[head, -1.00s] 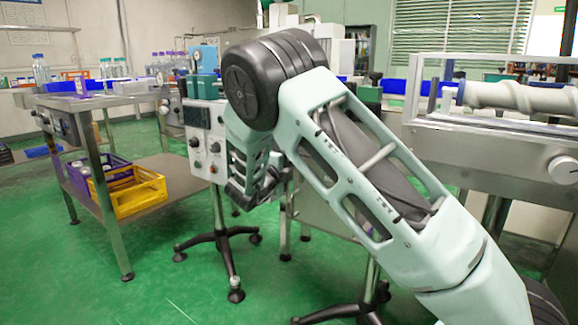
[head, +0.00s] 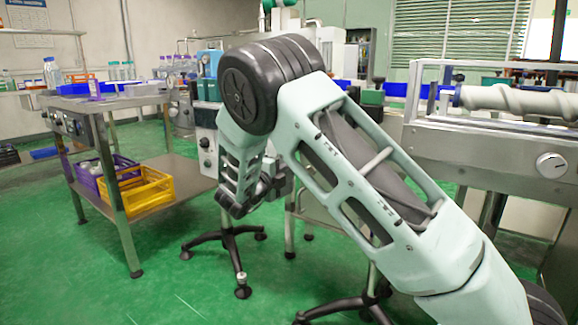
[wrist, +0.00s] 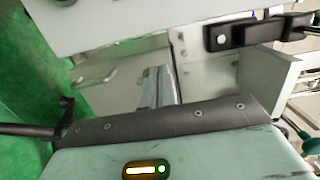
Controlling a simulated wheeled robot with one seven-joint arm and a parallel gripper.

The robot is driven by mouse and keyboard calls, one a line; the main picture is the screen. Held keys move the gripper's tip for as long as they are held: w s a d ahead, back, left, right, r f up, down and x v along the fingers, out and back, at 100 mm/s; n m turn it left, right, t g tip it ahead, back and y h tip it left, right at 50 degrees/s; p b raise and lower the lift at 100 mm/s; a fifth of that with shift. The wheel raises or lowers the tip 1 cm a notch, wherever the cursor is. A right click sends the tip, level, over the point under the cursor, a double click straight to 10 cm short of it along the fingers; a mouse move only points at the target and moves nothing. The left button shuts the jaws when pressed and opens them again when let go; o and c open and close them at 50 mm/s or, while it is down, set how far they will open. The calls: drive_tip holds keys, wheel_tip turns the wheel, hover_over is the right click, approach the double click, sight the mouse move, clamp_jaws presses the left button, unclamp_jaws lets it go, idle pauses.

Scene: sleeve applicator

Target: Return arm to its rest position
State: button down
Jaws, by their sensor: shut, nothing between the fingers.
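My pale green arm rises from the lower right in the head view, bends at a large black joint, and its forearm hangs down from there. My gripper (head: 266,190), a small dark shape at the forearm's lower end, is shut and empty. Its fingers are hard to make out against the equipment behind. In the wrist view, a pale part of my own arm with a lit indicator fills the bottom. No fingertips can be made out clearly there.
A steel table (head: 106,100) with purple (head: 92,180) and yellow (head: 150,190) crates on its shelf stands left. A wheeled black stand (head: 228,243) is below my forearm. A steel machine (head: 470,160) with a spiral roller (head: 515,98) stands right. Green floor (head: 70,270) is clear at front left.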

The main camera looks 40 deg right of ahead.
drive_tip(key=s+a+f+n+t+y+p, duration=0.15)
drive_tip(key=a+n+t+y, duration=0.25)
drive_tip(key=a+n+y, duration=1.15)
drive_tip(key=s+a+n+g+y, duration=0.25)
drive_tip(key=s+a, duration=0.25)
drive_tip(key=a, duration=0.4)
drive_tip(key=s+a+n+g+y, duration=0.1)
drive_tip(key=s+a+n, duration=0.4)
drive_tip(key=a, duration=0.5)
drive_tip(key=s+a+n+g+y, duration=0.25)
drive_tip(key=s+n+g, duration=0.4)
drive_tip(key=s, duration=1.05)
drive_tip(key=s+d+f+n+g+h, duration=0.1)
drive_tip(key=s+d+n+h, duration=0.15)
drive_tip(key=s+n, duration=0.3)
drive_tip(key=s+d+n+g+h, duration=0.1)
drive_tip(key=s+d+n+h, duration=0.1)
drive_tip(key=s+d+n, duration=0.35)
wheel_tip(320, 180, up, 36)
drive_tip(key=s+a+m+p, duration=0.1)
drive_tip(key=s+m+p, duration=0.1)
drive_tip(key=p, duration=3.4)
drive_tip(key=shift+a+f, duration=0.2)
drive_tip(key=shift+f, duration=0.05)
